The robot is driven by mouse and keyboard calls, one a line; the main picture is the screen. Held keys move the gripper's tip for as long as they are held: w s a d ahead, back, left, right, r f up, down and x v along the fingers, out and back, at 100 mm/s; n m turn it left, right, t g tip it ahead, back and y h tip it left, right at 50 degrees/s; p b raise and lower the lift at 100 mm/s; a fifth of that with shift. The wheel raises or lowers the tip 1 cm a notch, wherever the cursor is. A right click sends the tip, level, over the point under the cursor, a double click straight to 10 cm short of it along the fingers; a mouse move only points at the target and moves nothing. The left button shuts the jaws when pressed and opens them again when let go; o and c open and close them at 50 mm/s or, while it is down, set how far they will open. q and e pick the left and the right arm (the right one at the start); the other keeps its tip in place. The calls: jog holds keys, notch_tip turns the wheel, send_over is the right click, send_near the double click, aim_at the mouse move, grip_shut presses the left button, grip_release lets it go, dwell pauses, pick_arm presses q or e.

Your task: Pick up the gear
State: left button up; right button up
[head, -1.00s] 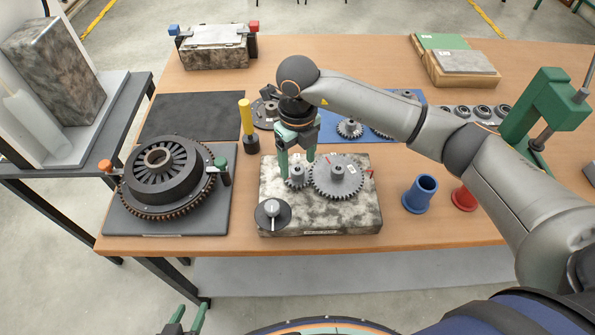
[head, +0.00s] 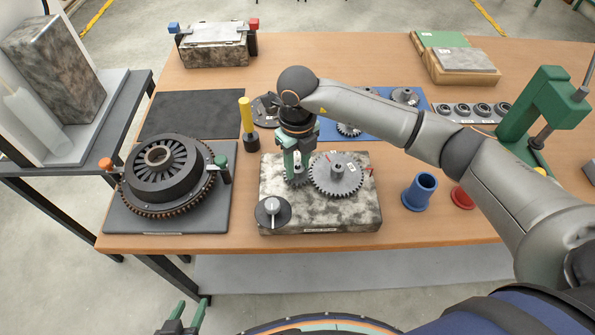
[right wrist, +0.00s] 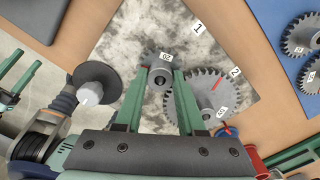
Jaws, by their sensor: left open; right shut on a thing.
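The small grey gear (head: 299,181) sits at the left of the speckled stone block (head: 350,215), beside a larger toothed gear (head: 345,182). My right gripper (head: 298,170) comes down from above and is shut on the small gear's hub. In the right wrist view the small gear (right wrist: 160,57), with a white number tag, lies between the green fingertips (right wrist: 161,78), and the larger gear (right wrist: 222,90) is to its right. The fingers partly hide the small gear. I cannot tell whether it still touches the block. My left gripper (head: 186,317) is open and empty at the bottom edge.
A dark round knob (head: 272,211) is at the block's front left corner. A finned rotor (head: 160,172) on a grey plate stands left. A yellow-handled tool (head: 246,118) stands behind the block. Blue (head: 420,192) and red (head: 462,198) flanged sleeves stand right. More gears lie on a blue mat (head: 372,128).

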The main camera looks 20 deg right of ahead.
grip_shut()
